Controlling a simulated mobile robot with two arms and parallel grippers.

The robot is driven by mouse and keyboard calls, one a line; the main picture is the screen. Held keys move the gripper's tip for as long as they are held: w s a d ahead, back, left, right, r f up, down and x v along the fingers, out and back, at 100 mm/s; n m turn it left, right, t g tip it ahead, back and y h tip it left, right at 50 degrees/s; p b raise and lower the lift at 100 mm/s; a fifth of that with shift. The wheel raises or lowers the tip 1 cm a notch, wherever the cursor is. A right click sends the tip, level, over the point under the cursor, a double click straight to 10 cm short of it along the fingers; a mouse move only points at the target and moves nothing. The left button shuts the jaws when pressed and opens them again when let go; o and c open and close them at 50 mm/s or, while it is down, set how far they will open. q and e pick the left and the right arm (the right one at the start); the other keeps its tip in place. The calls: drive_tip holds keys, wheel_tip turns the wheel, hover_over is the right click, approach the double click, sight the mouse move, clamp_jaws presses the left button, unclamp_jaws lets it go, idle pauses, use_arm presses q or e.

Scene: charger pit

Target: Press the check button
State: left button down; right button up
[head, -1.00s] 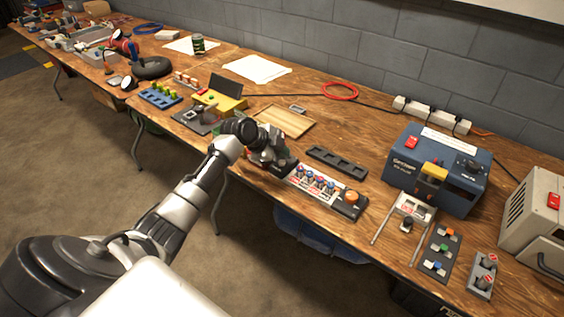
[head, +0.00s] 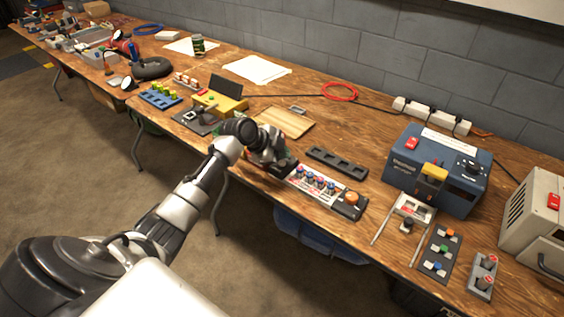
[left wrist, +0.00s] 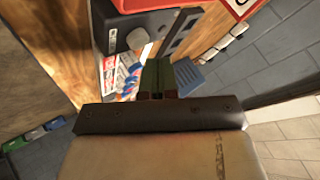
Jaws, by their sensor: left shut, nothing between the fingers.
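No button has a label I can read as check. A large round orange button (head: 352,198) sits on a black base at the right end of a white panel (head: 304,181) with several red and blue parts, near the table's front edge. My left gripper (head: 287,169) is just left of that panel and pointing right. Whether it touches the panel is unclear. In the left wrist view its fingers (left wrist: 158,78) are shut and empty, with blue, red and white parts (left wrist: 124,76) beside them. My right gripper is out of view.
A black slotted tray (head: 336,161) and a wooden board (head: 286,120) lie behind the panel. A yellow box (head: 232,103) is at left. A blue machine (head: 405,177) and a switch plate (head: 438,252) stand at right. Bare wood shows between these.

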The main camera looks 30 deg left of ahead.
sight(282, 164)
use_arm(q)
drive_tip(key=shift+f, duration=0.15)
idle(0.5)
drive_tip(key=shift+f+b, duration=0.3)
drive_tip(key=shift+f, duration=0.4)
idle(0.6)
drive_tip(key=shift+r, duration=0.15)
drive_tip(key=shift+r+p, duration=0.4)
drive_tip(key=shift+r, duration=0.3)
drive_tip(key=shift+r, duration=0.1)
wheel_tip(282, 164, up, 5)
drive_tip(key=p, duration=0.4)
drive_tip(key=shift+f, duration=0.2)
idle(0.7)
